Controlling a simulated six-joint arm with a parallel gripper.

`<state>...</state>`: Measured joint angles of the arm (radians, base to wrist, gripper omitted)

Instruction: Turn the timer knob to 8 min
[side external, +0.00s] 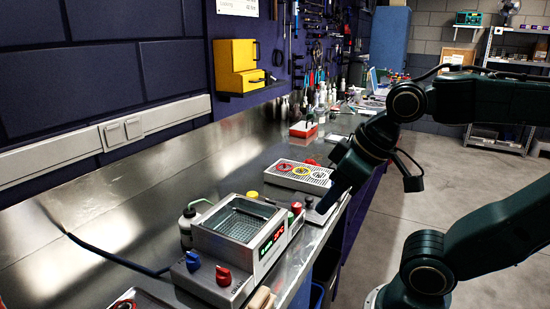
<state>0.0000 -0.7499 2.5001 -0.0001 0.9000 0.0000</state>
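A steel bath unit (236,223) with a mesh basket stands on the bench at the lower middle. Its front carries a lit display (271,243) with green and red characters, too small to read surely. A blue knob (192,261) and a red knob (223,275) sit at its near left end. I cannot tell which knob is the timer, nor read any minute marks. My gripper (326,206) points down and left, above the bench edge right of the unit, apart from these two knobs. Its fingers are dark and small, so their opening is unclear.
A yellow cap (252,195), a green knob-like part (290,218) and a red one (297,208) sit around the unit's far end. A small bottle (187,226) stands at its left. A tray (298,176) with coloured rings lies behind.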

